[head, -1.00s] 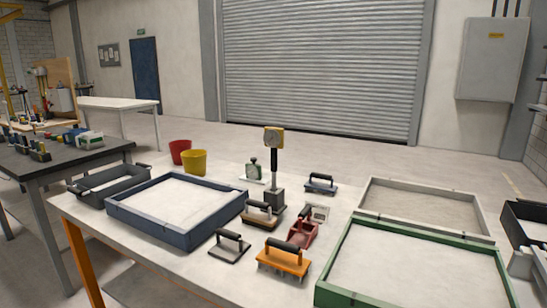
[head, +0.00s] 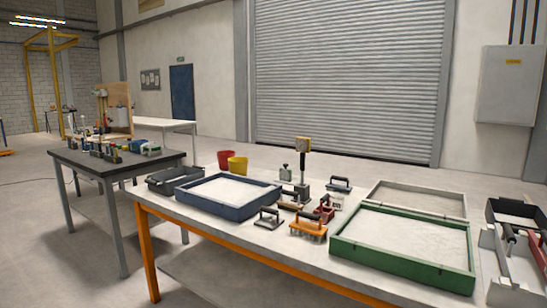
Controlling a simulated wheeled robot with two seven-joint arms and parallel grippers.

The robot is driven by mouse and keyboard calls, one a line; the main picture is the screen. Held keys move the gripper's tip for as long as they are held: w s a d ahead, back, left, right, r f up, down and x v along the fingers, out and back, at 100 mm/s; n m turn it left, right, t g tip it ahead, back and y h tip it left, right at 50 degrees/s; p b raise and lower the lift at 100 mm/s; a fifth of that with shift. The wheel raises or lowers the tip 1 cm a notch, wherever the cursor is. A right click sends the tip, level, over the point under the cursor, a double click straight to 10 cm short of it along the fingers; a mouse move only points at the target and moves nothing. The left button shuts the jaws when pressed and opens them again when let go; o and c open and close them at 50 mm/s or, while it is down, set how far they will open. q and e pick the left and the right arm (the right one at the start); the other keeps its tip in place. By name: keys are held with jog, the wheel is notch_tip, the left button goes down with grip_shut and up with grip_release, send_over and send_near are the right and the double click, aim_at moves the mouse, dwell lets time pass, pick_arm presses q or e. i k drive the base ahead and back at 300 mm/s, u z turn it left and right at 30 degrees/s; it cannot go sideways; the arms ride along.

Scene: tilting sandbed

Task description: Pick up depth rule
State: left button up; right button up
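I cannot tell for sure which item is the depth rule. An upright dark post with a yellow head (head: 303,168) stands on a block near the middle of the white table (head: 240,236). A small grey-green weight-like piece (head: 286,174) is behind. Neither of my grippers is in view.
A blue-framed sand tray (head: 222,207) is left of the tools, a green-framed one (head: 400,264) right. Red (head: 226,158) and yellow (head: 238,164) buckets stand behind. A dark table (head: 105,162) with several items stands left. Open floor lies in front of it.

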aim_at(303, 145)
jog(key=u, duration=0.55)
jog(key=i, duration=0.7)
jog(key=u, duration=0.15)
